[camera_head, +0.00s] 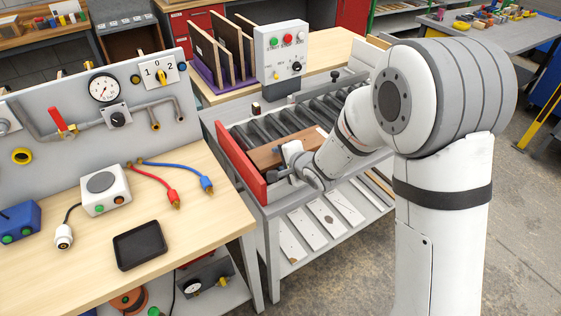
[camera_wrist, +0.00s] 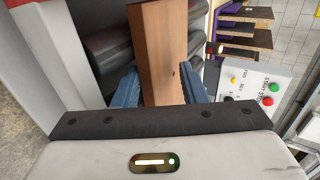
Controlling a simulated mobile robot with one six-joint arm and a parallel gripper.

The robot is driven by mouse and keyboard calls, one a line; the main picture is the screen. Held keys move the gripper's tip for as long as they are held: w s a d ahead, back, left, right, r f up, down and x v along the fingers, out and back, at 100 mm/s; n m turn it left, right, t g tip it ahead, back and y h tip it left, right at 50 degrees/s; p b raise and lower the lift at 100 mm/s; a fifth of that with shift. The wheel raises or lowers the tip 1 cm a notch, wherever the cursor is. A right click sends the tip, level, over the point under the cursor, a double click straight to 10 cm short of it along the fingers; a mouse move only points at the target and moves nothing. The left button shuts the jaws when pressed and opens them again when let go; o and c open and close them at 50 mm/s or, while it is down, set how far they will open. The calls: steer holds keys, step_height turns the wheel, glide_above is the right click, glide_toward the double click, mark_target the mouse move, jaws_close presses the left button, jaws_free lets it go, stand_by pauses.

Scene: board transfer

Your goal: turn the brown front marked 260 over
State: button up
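A brown wooden board (camera_head: 277,152) lies on the roller conveyor, its near end at my gripper (camera_head: 283,173). No number can be read on it. In the wrist view, the same board (camera_wrist: 162,45) runs away from me, with a small dark hole near its right edge. My gripper's two blue fingers (camera_wrist: 160,88) stand wide apart, one at each long edge of the board. I see no clear gap, but cannot tell whether they press on it. The board's near end is hidden behind the gripper body.
The conveyor's grey rollers (camera_head: 318,112) continue beyond the board. A red panel (camera_head: 240,163) edges its left side. A control box (camera_head: 283,55) and a purple rack (camera_head: 213,80) of upright boards stand behind. A shelf (camera_head: 318,222) below holds light boards. A workbench (camera_head: 205,233) stands left.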

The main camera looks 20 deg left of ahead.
steer(key=shift+w+a+r+t+y+b, duration=0.2)
steer(key=shift+r+t+y+b, duration=0.35)
steer(key=shift+b, duration=0.8)
steer(key=shift+w+a+r+t+y+b, duration=0.15)
steer(key=shift+r+t+y+b, duration=0.4)
steer(key=shift+b, duration=0.8)
steer(key=shift+c, duration=1.4)
steer(key=shift+w+a, duration=0.1)
steer(key=shift+a, duration=0.05)
steer(key=shift+x, duration=1.1)
jaws_close()
